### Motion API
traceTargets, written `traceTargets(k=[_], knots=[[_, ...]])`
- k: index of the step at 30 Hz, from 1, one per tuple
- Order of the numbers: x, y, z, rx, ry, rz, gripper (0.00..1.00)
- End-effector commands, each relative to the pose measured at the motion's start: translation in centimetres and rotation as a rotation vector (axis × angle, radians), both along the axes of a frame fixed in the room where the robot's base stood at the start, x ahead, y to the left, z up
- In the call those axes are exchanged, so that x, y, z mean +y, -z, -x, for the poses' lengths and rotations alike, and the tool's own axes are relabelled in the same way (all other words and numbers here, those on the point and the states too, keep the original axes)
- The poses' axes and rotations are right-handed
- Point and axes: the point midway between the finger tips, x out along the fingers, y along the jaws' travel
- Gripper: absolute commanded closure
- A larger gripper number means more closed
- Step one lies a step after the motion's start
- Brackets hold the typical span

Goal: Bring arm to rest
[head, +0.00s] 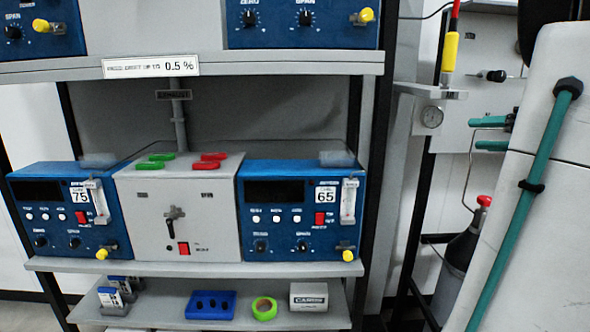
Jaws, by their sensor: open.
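My gripper is not in view. A large pale body with a teal hose along it fills the right edge and looks like part of my arm. The shelf unit (200,265) stands ahead with two blue analysers on its middle shelf, the left one (60,215) marked 75 and the right one (290,215) marked 65. A grey switch box (177,220) stands between them, with green tags (155,163) and red tags (207,162) on top.
The lower shelf holds a blue holder (210,305), a green tape roll (264,308), a white box (308,297) and small bottles or boxes (112,297). More blue units (300,30) stand above. A gauge (431,117) and a dark red-topped bottle (465,250) are at right.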

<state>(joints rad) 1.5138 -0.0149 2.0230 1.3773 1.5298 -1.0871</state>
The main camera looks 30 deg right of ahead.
Motion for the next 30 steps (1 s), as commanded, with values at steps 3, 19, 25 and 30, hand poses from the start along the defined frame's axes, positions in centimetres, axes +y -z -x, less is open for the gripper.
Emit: traceTargets(k=[3,19,25,30], knots=[[6.5,3.6,-3.0,0.225,-0.1,-0.148,0.48],[31.7,15.8,-0.2,1.192,-0.29,0.039,0.48],[35.8,17.3,2.5,1.27,-0.364,0.354,0.48],[38.8,17.5,3.8,1.223,-0.495,0.596,0.48]])
